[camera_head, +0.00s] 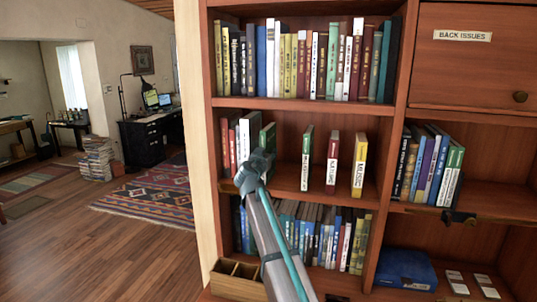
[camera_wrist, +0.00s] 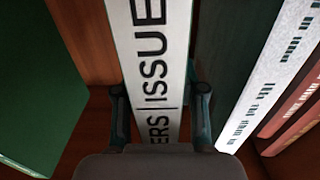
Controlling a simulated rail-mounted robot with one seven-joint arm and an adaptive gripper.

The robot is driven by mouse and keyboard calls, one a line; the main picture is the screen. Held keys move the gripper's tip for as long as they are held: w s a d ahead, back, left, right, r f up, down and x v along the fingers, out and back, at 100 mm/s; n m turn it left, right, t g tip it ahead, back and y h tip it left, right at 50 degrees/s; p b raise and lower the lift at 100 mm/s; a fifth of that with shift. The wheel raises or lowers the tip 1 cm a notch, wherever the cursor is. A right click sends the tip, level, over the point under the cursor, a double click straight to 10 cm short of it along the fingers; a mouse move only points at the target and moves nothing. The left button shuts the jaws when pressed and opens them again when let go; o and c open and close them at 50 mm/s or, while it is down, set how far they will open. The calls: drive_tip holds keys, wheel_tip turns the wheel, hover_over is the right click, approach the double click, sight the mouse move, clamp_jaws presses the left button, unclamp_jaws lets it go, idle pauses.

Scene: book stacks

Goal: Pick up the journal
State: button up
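The likely journal is a slim volume with a white spine lettered "ERS | ISSUE" (camera_wrist: 150,50), filling the middle of the wrist view. In the head view my gripper (camera_head: 256,165) is at the middle shelf, in front of the left group of books, and hides part of them. In the wrist view its two fingers (camera_wrist: 160,115) stand on either side of the white spine, close to it. Whether they press on it cannot be told. The spine's lower end is hidden behind the gripper's body. A green book top (camera_head: 267,137) shows just behind the gripper.
In the wrist view a green book (camera_wrist: 40,80) stands left, and a white-spined book (camera_wrist: 270,75) and red books (camera_wrist: 300,120) right. Green (camera_head: 307,158), red (camera_head: 332,160) and yellow (camera_head: 359,165) books stand apart on the middle shelf. Full rows fill shelves above and below.

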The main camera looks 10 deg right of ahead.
clamp_jaws()
drive_tip(key=shift+s+a+r+b, duration=0.1)
drive_tip(key=shift+r+b, duration=0.1)
drive_tip(key=shift+b, duration=0.35)
